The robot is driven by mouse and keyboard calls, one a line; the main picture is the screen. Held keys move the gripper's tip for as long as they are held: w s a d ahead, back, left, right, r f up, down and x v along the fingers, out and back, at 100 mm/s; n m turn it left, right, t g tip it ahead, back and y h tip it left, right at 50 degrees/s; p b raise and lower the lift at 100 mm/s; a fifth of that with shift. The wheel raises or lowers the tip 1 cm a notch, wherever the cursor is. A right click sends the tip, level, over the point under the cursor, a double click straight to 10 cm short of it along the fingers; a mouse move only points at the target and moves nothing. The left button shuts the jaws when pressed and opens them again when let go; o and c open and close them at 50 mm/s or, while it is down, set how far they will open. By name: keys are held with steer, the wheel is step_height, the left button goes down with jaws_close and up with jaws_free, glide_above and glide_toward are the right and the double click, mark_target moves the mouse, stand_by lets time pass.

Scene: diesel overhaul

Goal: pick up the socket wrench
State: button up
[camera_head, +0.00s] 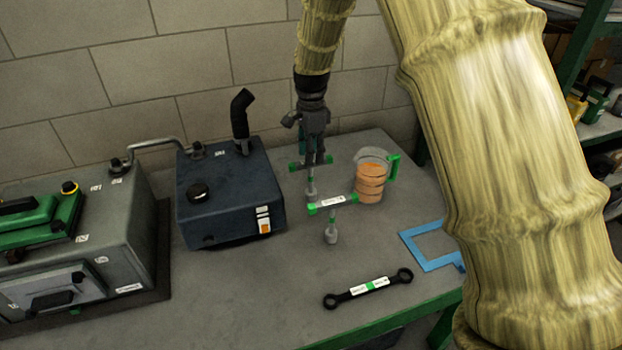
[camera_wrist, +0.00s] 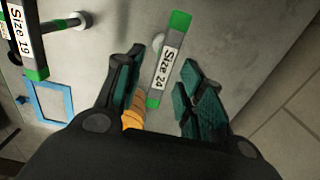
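Two T-shaped socket wrenches with green-ended handles stand upright on the bench. The rear one, labelled Size 24 (camera_wrist: 164,62), has its handle between my fingers in the wrist view; in the head view the rear wrench's socket (camera_head: 311,190) shows below my gripper (camera_head: 315,158). The front wrench (camera_head: 333,202), labelled Size 19 in the wrist view (camera_wrist: 28,38), stands nearer the bench's front edge. My gripper (camera_wrist: 160,68) is open, with a visible gap on both sides of the Size 24 handle. Part of the rear handle is hidden by my fingers in the head view.
A clear jug (camera_head: 370,178) with orange contents stands right of the wrenches. A dark blue tank (camera_head: 232,193) is to the left. A flat black spanner (camera_head: 368,288) and a blue frame (camera_head: 432,246) lie in front. A block wall stands behind.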

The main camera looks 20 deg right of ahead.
steer(key=f, duration=0.3)
steer(key=shift+w+a, duration=0.1)
steer(key=shift+w, duration=0.25)
steer(key=shift+s+p, duration=0.25)
steer(key=shift+p, duration=0.25)
steer(key=p, duration=0.2)
glide_above(311, 191)
steer(key=shift+w+f, duration=0.2)
steer(key=shift+f, duration=1)
steer(key=shift+w+f, duration=0.15)
steer(key=shift+f, duration=1.05)
jaws_close()
